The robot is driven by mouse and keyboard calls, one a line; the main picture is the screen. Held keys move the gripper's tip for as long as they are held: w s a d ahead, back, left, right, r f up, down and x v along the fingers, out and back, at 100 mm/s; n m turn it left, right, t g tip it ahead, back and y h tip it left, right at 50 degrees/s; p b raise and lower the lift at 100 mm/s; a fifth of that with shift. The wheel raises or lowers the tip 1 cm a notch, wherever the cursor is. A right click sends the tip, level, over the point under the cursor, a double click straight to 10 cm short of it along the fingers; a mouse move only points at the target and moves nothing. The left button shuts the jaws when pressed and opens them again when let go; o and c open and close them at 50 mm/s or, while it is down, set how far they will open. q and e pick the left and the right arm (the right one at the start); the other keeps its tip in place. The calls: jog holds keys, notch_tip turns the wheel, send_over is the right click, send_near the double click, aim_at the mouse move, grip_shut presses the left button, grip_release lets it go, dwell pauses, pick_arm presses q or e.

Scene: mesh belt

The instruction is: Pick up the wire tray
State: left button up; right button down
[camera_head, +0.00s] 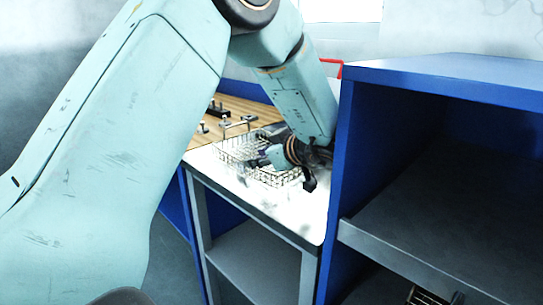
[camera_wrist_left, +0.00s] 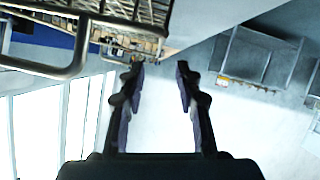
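The wire tray (camera_head: 232,153), an open mesh basket with thin metal wires, sits on the white tabletop in the head view. My left gripper (camera_head: 284,172) is at the tray's right side, with its fingers spread and the arm partly covering the tray. In the left wrist view the two dark fingers (camera_wrist_left: 159,75) stand apart with nothing visible between them. Wire mesh and a thick dark bar, apparently the tray (camera_wrist_left: 130,12), cross the upper left there, beside the fingers. I cannot tell whether a finger touches the tray. My right gripper is not in view.
A blue shelf unit (camera_head: 440,80) stands close on the right of the arm. A wooden surface (camera_head: 245,106) with small metal fittings lies behind the tray. The white tabletop (camera_head: 290,210) has some bare room at its front. A grey lower shelf (camera_head: 245,265) is below.

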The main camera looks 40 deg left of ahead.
aim_at(242, 161)
pick_arm(q)
jog(key=shift+r, duration=0.1)
jog(key=shift+s+a, duration=0.1)
jog(key=shift+a, duration=0.15)
jog(key=b+x, duration=0.2)
jog(key=x, duration=0.4)
jog(key=shift+a+f, duration=0.2)
jog(key=shift+f, duration=0.15)
jog(key=shift+a+f, duration=0.25)
jog(key=shift+a, duration=0.3)
jog(key=shift+d+r, duration=0.2)
jog(key=shift+c, duration=1.4)
jog(key=shift+a+f, duration=0.1)
jog(key=shift+f, duration=0.05)
grip_shut()
